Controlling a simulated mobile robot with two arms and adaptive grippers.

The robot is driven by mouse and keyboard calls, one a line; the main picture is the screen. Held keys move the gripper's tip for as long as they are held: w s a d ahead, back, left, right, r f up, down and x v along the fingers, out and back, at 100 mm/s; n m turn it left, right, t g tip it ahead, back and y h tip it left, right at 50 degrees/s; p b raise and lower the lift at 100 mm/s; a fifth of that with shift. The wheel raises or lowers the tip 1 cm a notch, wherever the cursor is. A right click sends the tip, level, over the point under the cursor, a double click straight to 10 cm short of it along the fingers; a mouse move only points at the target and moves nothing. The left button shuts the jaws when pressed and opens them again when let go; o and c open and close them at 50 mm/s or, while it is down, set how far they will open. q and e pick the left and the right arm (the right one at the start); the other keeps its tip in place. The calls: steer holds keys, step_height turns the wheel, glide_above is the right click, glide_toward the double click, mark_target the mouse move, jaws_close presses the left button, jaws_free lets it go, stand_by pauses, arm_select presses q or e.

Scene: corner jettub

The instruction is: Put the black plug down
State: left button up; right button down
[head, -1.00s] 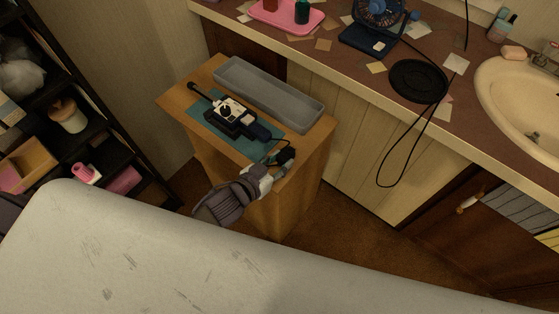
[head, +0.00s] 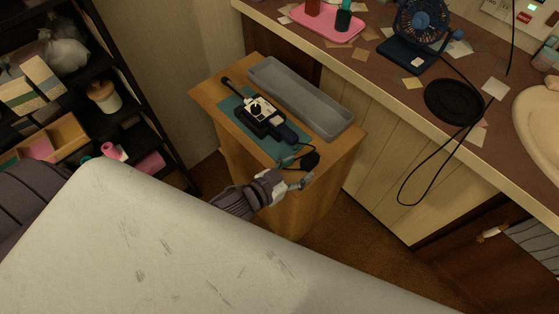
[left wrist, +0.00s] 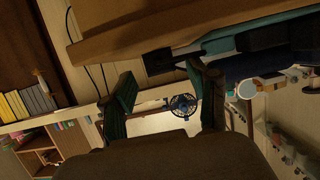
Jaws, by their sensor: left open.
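The black plug (head: 310,161) lies at the front right part of the small wooden cabinet's top (head: 345,150), beside the teal mat (head: 232,104). A dark cable runs from it toward the black device (head: 262,120) on the mat. My left gripper (head: 302,182) is open and empty, just in front of the plug and apart from it, by the cabinet's front edge. In the left wrist view the two dark fingers (left wrist: 163,100) stand wide apart with nothing between them. A dark block, likely the plug (left wrist: 158,62), shows beyond them at the wooden edge. My right gripper is not in view.
A long grey tray (head: 345,122) lies along the cabinet's back. A dark shelf (head: 130,100) stands at left. A pale surface (head: 200,250) fills the foreground.

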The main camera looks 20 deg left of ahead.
arm_select(q)
steer(key=v, duration=0.9)
steer(key=shift+s+a, duration=0.1)
steer(key=shift+a, duration=0.05)
